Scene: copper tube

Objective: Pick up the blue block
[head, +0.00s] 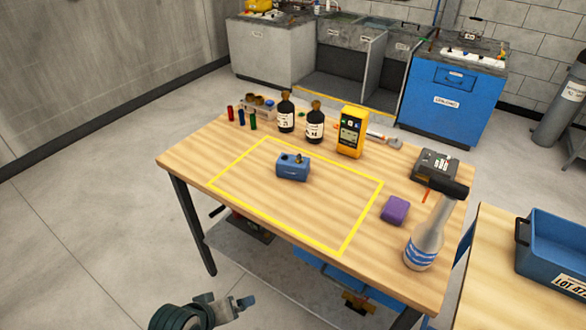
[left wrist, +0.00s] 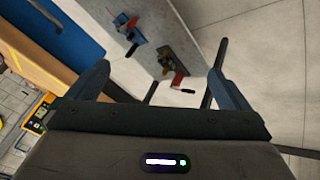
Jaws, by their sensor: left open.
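The blue block (head: 293,168) sits upright on the wooden table, inside the yellow outlined rectangle, with a small brass-coloured fitting and a dark hole on top. My left gripper (head: 240,305) is at the bottom of the head view, in front of the table and well apart from the block. In the left wrist view my left gripper (left wrist: 162,75) is open and empty, its two fingers spread. That view faces the floor and the lower shelf; the blue block is not in it. My right gripper is not in view.
The table (head: 200,160) has a yellow meter (head: 351,132), dark bottles (head: 315,124) and small coloured tubes (head: 240,118) at the back. A purple sponge (head: 395,210) and a spray bottle (head: 425,240) stand right. The space around the block is clear. A blue bin (head: 555,245) is far right.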

